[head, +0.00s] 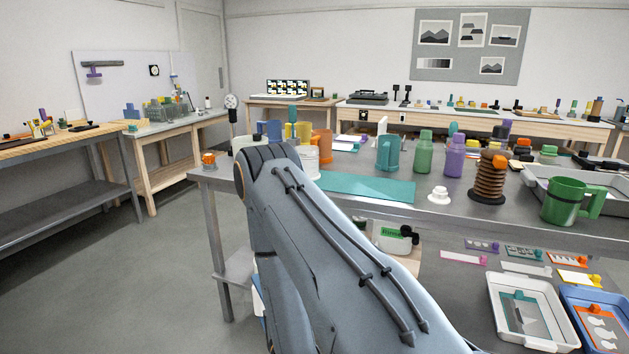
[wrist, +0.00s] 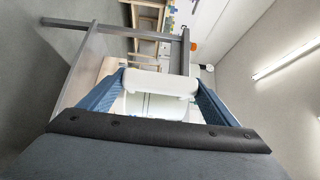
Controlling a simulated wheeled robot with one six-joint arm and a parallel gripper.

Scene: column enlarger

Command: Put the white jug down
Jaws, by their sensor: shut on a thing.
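In the wrist view, the white jug (wrist: 146,82) is between the two blue fingers of my gripper (wrist: 155,92), which is shut on it. The dark palm edge covers its near part. In the head view my arm hides my gripper. A white body with faint marks, which looks like the jug (head: 309,161), shows just right of my arm's bend. I cannot tell whether its base touches the table.
The grey worktable (head: 420,218) bears a teal mat (head: 365,187), a teal jug (head: 389,154), green (head: 424,155) and purple (head: 455,158) bottles, a brown bellows (head: 487,180) and a green jug (head: 566,201). The mat is mostly bare. Trays (head: 492,315) lie lower in front.

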